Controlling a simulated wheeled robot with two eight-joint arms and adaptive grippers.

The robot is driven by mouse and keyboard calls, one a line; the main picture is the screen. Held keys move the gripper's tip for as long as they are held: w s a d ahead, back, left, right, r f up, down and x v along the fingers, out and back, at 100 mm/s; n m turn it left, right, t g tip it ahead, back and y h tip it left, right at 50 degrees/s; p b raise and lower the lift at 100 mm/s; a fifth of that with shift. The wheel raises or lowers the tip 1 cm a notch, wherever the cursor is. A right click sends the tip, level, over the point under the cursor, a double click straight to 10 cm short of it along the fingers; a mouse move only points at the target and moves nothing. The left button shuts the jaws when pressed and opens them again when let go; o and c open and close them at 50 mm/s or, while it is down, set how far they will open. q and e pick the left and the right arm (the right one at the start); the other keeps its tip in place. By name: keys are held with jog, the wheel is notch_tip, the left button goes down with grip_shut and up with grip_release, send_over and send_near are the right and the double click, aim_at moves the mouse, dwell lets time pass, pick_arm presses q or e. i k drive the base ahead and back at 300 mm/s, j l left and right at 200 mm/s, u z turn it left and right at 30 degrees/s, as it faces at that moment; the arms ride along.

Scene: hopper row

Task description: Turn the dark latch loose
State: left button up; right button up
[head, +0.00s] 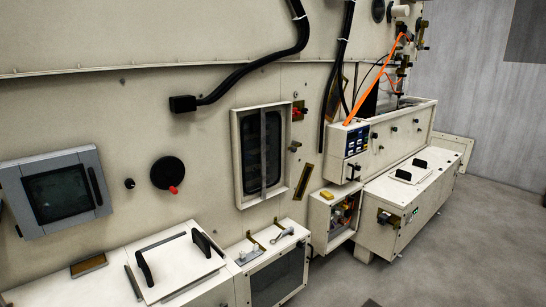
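Neither of my grippers shows in the head view. Several dark fittings are in view, and I cannot tell for sure which one is the dark latch. A black bar handle (95,186) is on the right side of the grey-framed window door (91,159) at left. A round black disc (167,172) with a red grip (174,190) is on the wall to its right. A small black knob (129,184) sits between them. Two black handles (145,268) (203,243) stand on the pale lid (178,262) below. Nothing touches any of them.
A tall framed window (236,155) stands mid-wall. A low cabinet (275,268) with a small metal lever (284,234) is below it. Pale consoles (405,210) with black handles run along the right. Black cable (270,57) hangs above. Grey floor (460,245) is open at right.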

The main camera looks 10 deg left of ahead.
aim_at(292, 148)
jog(key=i+l+u, duration=0.1)
jog(key=i+u, duration=0.15)
jog(key=i+l, duration=0.7)
jog(key=i, duration=0.2)
jog(key=z, duration=0.05)
